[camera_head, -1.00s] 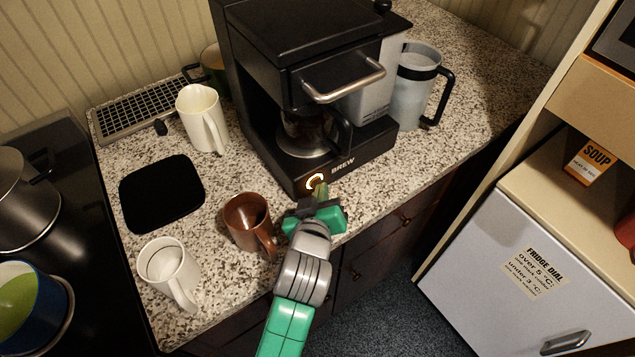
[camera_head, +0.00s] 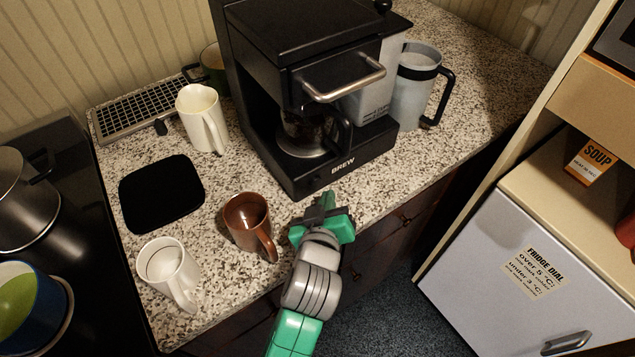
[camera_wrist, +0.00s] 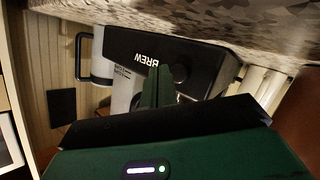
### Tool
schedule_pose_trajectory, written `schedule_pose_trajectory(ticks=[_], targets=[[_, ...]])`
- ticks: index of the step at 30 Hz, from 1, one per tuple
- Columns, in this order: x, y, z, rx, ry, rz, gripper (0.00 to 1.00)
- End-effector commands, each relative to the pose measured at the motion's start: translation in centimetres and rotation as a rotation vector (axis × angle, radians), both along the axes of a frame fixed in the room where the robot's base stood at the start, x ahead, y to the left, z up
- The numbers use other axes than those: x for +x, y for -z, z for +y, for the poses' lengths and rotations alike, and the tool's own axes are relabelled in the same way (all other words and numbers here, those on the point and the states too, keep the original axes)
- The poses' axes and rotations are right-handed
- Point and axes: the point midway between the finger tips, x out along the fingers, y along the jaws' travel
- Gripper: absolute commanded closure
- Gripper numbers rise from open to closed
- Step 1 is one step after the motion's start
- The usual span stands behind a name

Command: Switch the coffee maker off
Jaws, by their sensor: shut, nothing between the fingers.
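The black coffee maker (camera_head: 305,50) stands on the speckled counter, with a dark glass carafe (camera_head: 305,130) inside. Its front base edge bears the word BREW. In the wrist view the coffee maker (camera_wrist: 125,45) appears upside down, with a dark round button (camera_wrist: 180,73) beside BREW. No light shows around this button. My gripper (camera_head: 326,200) is shut and empty, just in front of the base near the button's end. In the wrist view its fingertips (camera_wrist: 158,80) overlap the front panel close to the button; I cannot tell whether they touch.
A brown mug (camera_head: 246,222) stands close to the left of my gripper. A white mug (camera_head: 165,270), a cream jug (camera_head: 200,118) and a black mat (camera_head: 162,193) lie further left. A grey pitcher (camera_head: 412,90) stands right of the coffee maker. A small fridge (camera_head: 540,290) is at right.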

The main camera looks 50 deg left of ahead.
Motion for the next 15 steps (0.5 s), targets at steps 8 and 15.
schedule_pose_trajectory(ticks=[8, 15], targets=[[-0.1, 0.2, -3.5, -0.001, 0.003, 0.000, 1.00], [-0.2, 0.1, -5.3, -0.001, 0.001, 0.000, 1.00]])
